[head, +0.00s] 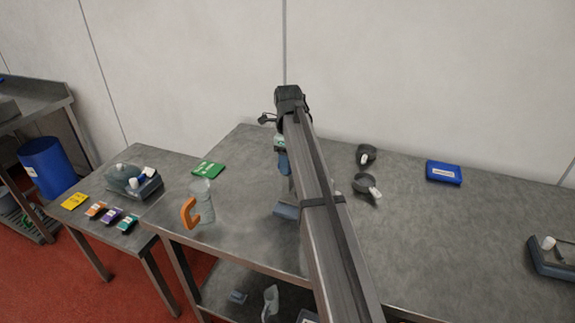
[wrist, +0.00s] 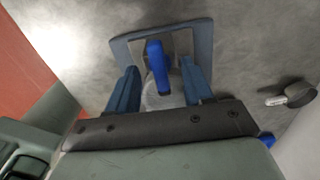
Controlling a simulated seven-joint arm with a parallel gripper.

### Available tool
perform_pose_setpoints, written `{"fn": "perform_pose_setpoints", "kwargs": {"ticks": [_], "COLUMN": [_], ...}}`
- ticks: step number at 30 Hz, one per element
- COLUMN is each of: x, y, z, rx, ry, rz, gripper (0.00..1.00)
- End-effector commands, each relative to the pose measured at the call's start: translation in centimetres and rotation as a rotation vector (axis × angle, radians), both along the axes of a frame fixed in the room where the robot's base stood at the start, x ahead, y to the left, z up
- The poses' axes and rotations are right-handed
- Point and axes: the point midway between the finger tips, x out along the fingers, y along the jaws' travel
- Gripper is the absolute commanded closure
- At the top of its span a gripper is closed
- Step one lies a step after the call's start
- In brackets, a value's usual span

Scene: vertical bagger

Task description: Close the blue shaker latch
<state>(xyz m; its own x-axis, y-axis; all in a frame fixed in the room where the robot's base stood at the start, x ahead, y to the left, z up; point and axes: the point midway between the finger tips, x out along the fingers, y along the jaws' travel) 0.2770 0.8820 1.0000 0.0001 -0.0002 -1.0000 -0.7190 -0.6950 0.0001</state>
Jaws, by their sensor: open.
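A bright blue piece (wrist: 157,70), which looks like the shaker latch, stands between my fingers in the wrist view. Under it is a clear, rounded body (wrist: 165,96), partly hidden by my gripper. My gripper (wrist: 160,64) is open, with one blue finger on each side of the blue piece. Gaps show on both sides, so neither finger seems to touch it. A blue-grey framed base (wrist: 203,37) lies behind the piece, on the table. In the head view my arm hides the shaker, and only part of the base (head: 285,211) shows.
The steel table (head: 430,240) holds a clear jug with an orange handle (head: 190,212), a green packet (head: 208,169), dark scoops (head: 366,187) and a blue box (head: 444,172). A scale (head: 552,262) sits at the right edge. The table's right middle is clear.

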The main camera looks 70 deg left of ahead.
Motion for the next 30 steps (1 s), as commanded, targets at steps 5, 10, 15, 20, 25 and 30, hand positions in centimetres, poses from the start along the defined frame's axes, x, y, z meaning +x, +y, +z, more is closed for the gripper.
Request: {"fn": "perform_pose_setpoints", "kwargs": {"ticks": [5,10,15,20,25,30], "x": [0.0,0.0,0.0,0.0,0.0,0.0], "y": [0.1,0.1,0.1,0.0,0.0,0.0], "z": [1.1,2.4,3.8,4.7,4.8,4.9], "rx": [0.000,0.001,0.000,0.000,0.000,0.000], "ry": [0.000,0.000,0.000,0.000,0.000,0.000], "rz": [0.000,0.000,0.000,0.000,0.000,0.000], "gripper": [0.49,0.49,0.49,0.49,0.49,0.49]}}
